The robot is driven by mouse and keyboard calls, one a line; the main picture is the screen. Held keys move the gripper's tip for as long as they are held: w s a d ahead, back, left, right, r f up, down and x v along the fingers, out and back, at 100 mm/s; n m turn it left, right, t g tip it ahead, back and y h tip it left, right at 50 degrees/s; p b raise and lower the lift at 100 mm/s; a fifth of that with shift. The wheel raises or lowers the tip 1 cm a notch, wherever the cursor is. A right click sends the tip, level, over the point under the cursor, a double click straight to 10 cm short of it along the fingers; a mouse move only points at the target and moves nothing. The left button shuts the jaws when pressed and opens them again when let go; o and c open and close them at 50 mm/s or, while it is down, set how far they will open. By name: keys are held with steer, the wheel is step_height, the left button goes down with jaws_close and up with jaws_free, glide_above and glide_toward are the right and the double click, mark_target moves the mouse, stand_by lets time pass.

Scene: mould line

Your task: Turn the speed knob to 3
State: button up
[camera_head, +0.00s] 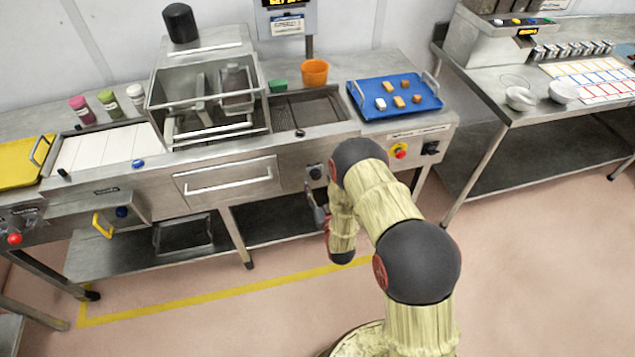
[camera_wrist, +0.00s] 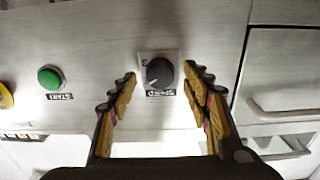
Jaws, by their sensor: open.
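The speed knob (camera_wrist: 159,72) is a round dark knob on a light square plate, with an upside-down "SPEED" label at its edge in the wrist view. A number at the plate's other edge looks like a 3, but the rest of the scale is too small to read. My gripper (camera_wrist: 162,84) is open, with one finger on each side of the knob and a visible gap to both. In the head view the knob (camera_head: 315,172) is small on the machine's front, and my gripper (camera_head: 316,205) is in front of that panel, partly hidden by my arm.
A green START button (camera_wrist: 50,78) sits left of the knob in the wrist view, and a drawer front (camera_wrist: 285,80) is to its right. A blue tray (camera_head: 370,112) with several small pieces lies on the machine top. A red stop button (camera_head: 400,151) is farther right.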

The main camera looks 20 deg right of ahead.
steer(key=shift+w, duration=0.8)
steer(key=c, duration=0.3)
steer(key=c, duration=0.8)
steer(key=shift+c, duration=0.3)
steer(key=shift+m, duration=0.3)
steer(key=m+b, duration=0.2)
steer(key=m, duration=0.3)
steer(key=shift+a+b, duration=0.1)
steer(key=shift+b, duration=0.25)
steer(key=m+b, duration=0.2)
steer(key=m, duration=0.4)
steer(key=shift+r+m, duration=0.1)
steer(key=shift+m, duration=0.2)
steer(key=o, duration=1.2)
steer(key=shift+c, duration=0.2)
